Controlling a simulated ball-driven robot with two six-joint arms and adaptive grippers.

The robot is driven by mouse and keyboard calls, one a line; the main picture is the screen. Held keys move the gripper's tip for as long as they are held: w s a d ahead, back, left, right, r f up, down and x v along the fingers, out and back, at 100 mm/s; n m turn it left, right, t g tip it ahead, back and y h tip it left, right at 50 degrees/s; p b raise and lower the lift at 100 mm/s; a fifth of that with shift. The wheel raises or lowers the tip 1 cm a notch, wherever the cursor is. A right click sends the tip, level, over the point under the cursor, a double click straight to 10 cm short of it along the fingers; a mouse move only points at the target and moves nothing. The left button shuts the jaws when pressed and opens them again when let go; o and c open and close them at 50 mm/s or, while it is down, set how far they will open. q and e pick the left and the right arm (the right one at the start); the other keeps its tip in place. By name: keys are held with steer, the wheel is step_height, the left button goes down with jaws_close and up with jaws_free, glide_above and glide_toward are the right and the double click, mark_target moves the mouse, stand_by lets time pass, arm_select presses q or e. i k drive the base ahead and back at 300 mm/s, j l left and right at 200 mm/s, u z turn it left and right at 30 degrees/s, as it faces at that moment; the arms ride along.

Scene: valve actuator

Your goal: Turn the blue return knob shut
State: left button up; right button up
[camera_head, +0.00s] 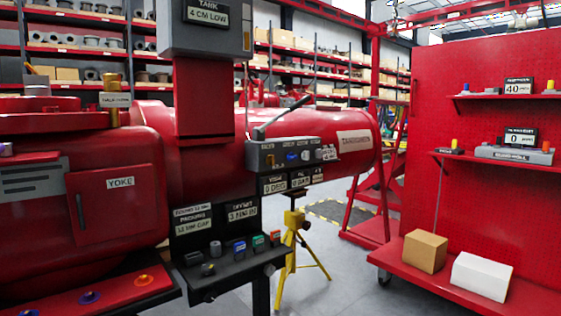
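A small blue knob (292,156) sits on the front of a grey control box (262,158), fixed to the side of the long red cylinder. Darker and lighter knobs sit beside it in the same row, with small labels above that are too small to read surely. A long grey lever (284,117) rises at a slant from the top of the box. I cannot tell from here how far the blue knob is turned. Neither of my grippers is in view.
Readout panels (275,185) hang below the box. A black shelf (235,267) with several small coloured parts juts out lower left. A yellow tripod (294,220) stands below. A red cart (420,278) with two boxes stands right. Floor between tripod and cart is partly clear.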

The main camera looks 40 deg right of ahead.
mark_target(291, 157)
steer(key=z, duration=1.3)
steer(key=i+u, duration=0.2)
steer(key=i, duration=0.35)
